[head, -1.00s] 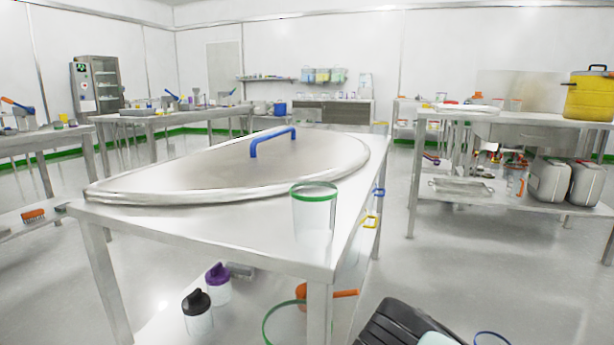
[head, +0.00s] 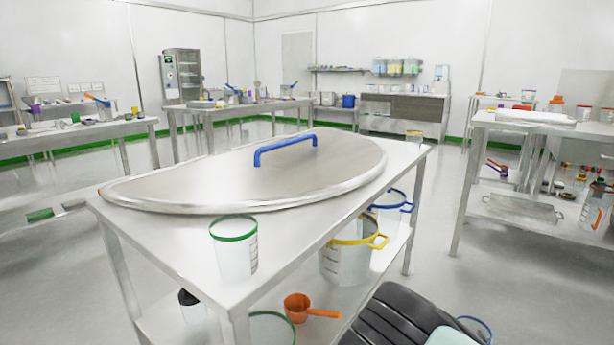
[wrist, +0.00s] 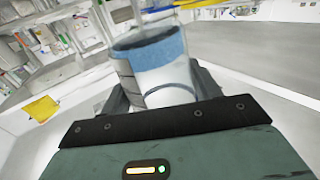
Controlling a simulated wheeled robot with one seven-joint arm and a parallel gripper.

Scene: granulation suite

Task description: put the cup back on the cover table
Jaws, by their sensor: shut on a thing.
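The cover table (head: 195,222) is a steel table at the centre of the head view. A large oval steel cover (head: 225,180) with a blue handle (head: 285,147) lies on it. A clear cup with a green rim (head: 234,248) stands upright at its near corner.
The table's lower shelf holds a yellow-rimmed jug (head: 347,258), a blue-rimmed jug (head: 392,208) and an orange scoop (head: 300,307). Bare tabletop shows right of the green-rimmed cup. A loaded bench (head: 490,122) stands at the right. Clear floor lies between them.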

